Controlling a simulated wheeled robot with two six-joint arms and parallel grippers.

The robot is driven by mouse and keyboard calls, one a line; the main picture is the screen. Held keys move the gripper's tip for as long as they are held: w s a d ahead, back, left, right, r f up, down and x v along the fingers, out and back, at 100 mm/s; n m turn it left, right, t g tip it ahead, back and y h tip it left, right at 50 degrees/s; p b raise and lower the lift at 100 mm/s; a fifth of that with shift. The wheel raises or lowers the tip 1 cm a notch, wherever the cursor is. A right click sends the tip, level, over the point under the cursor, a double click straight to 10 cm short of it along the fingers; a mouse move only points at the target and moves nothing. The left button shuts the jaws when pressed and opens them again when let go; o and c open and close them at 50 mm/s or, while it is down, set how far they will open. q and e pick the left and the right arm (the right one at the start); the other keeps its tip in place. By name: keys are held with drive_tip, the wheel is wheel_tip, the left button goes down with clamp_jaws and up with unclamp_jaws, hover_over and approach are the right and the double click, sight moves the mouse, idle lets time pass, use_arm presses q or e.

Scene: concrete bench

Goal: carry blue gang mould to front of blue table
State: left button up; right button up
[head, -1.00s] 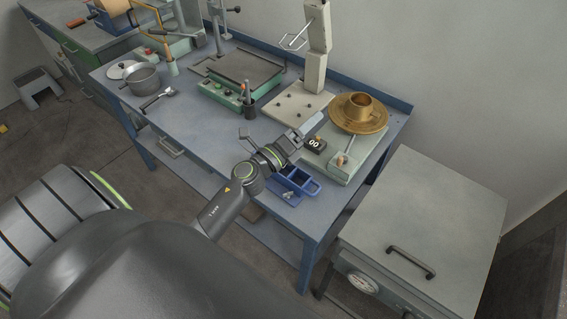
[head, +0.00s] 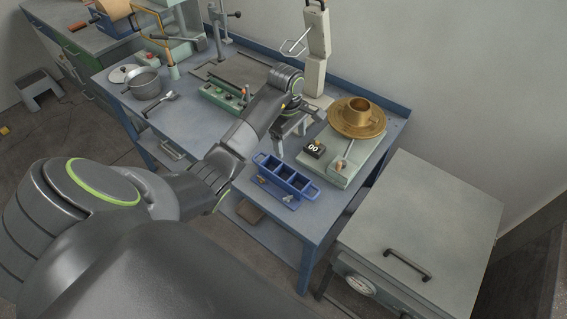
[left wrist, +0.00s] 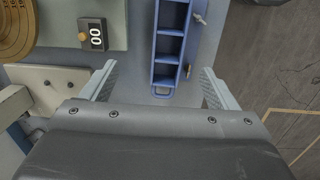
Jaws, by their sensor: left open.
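The blue gang mould (head: 277,182), an open tray with several compartments and a loop handle at the end, rests near the right front edge of the blue table (head: 185,125). My left gripper (head: 291,138) is open and empty, just behind the mould in the head view. In the left wrist view the mould (left wrist: 169,48) runs away from my left gripper (left wrist: 158,70). Its near handle appears between the spread fingers; I cannot tell the height gap. My right gripper is not in view.
Small metal pieces (head: 288,198) lie by the mould's front. A grey cabinet (head: 430,220) stands at right. The table's left front is mostly clear.

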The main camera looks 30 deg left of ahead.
use_arm(q)
drive_tip(key=b, duration=1.2)
approach(285, 174)
drive_tip(key=shift+s+d+f+y, duration=0.15)
drive_tip(key=shift+s+d+f, duration=0.2)
drive_tip(key=shift+d, duration=0.2)
drive_tip(key=shift+s+d+f+y, duration=0.15)
drive_tip(key=shift+s+d+f, duration=0.15)
drive_tip(key=shift+s+d, duration=0.2)
drive_tip(key=shift+s+f, duration=0.1)
drive_tip(key=shift+f, duration=0.45)
drive_tip(key=shift+s+f, duration=0.1)
drive_tip(key=shift+f, duration=0.3)
drive_tip(key=shift+f+p, duration=0.4)
drive_tip(key=shift+f, duration=1.25)
drive_tip(key=shift+a+r, duration=0.1)
drive_tip(key=c, duration=1.4)
